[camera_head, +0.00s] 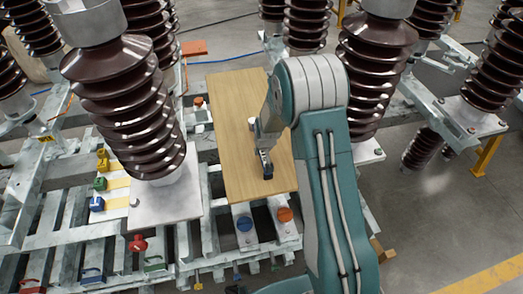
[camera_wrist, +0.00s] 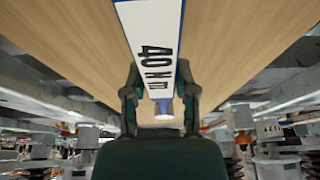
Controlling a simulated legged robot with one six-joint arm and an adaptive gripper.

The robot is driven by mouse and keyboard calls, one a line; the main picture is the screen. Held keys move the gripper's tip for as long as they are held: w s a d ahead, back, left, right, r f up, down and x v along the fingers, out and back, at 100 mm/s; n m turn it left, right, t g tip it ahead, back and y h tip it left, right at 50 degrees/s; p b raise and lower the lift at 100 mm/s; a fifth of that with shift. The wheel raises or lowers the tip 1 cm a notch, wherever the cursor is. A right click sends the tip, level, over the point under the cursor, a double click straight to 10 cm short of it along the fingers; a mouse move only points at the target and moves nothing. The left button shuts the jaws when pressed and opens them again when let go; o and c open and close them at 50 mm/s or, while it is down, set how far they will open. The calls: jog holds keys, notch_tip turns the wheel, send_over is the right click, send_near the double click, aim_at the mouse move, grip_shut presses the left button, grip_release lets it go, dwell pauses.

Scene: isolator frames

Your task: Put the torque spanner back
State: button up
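In the wrist view a long white strip with blue edges, marked "40 Nm" and probably the torque spanner (camera_wrist: 155,45), runs from the top edge down between my gripper's fingers (camera_wrist: 160,90). Its narrow end has a blue piece with a pale tip. The fingers stand close on both sides of it; I cannot tell whether they touch it. In the head view my gripper (camera_head: 266,168) points down over the wooden board (camera_head: 235,100), near its front end. The spanner cannot be made out there, and my arm hides part of the board.
Brown ribbed insulators stand left (camera_head: 125,95) and right (camera_head: 372,70) of the board. Coloured padlocks (camera_head: 97,203) lie at the left on the metal frame. Open floor (camera_head: 430,220) shows at right.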

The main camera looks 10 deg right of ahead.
jog(key=o, duration=0.4)
jog(key=shift+d, duration=0.15)
jog(key=shift+a, duration=0.2)
jog(key=shift+a+r, duration=0.1)
jog(key=shift+r, duration=0.05)
jog(key=s+f+v, duration=0.1)
jog(key=s+v, duration=0.1)
jog(key=v, duration=2)
jog(key=shift+t, duration=0.8)
jog(key=s+r, duration=0.4)
jog(key=s, duration=0.3)
jog(key=s+r, duration=0.4)
jog(key=s, duration=0.4)
jog(key=s+r, duration=0.4)
jog(key=s, duration=0.4)
jog(key=shift+s+a+r, duration=0.1)
jog(key=shift+s+a, duration=0.05)
